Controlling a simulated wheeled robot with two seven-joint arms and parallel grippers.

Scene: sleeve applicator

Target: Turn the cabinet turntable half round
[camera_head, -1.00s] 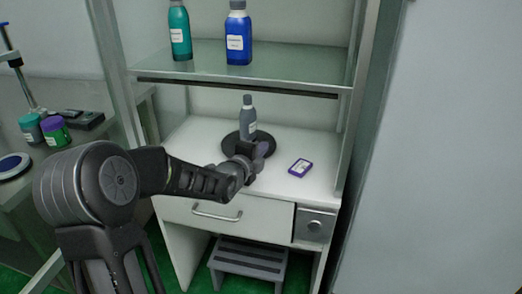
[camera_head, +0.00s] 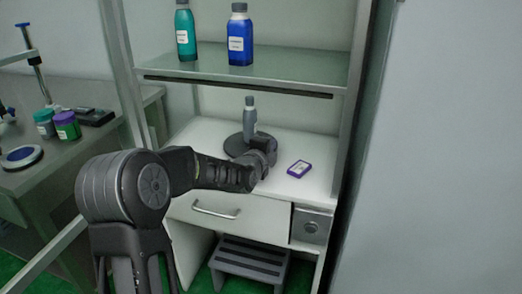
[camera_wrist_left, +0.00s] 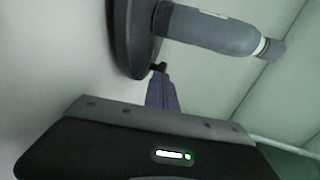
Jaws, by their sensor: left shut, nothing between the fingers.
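The black round turntable (camera_head: 231,147) lies on the white cabinet top, its right front part hidden behind my left gripper. A grey bottle with a pale label (camera_head: 250,116) stands upright on it. My left gripper (camera_head: 267,153) is at the turntable's right front side, shut and empty. In the left wrist view the turntable's edge (camera_wrist_left: 128,45) and the bottle (camera_wrist_left: 210,28) are above my shut fingers (camera_wrist_left: 160,92). A small dark piece shows between the fingertips and the edge; I cannot tell whether they touch. My right gripper is not in view.
A shelf (camera_head: 290,67) above holds a teal bottle (camera_head: 186,33) and a blue bottle (camera_head: 240,36). A drawer (camera_head: 230,213) and a step stool (camera_head: 249,262) are below.

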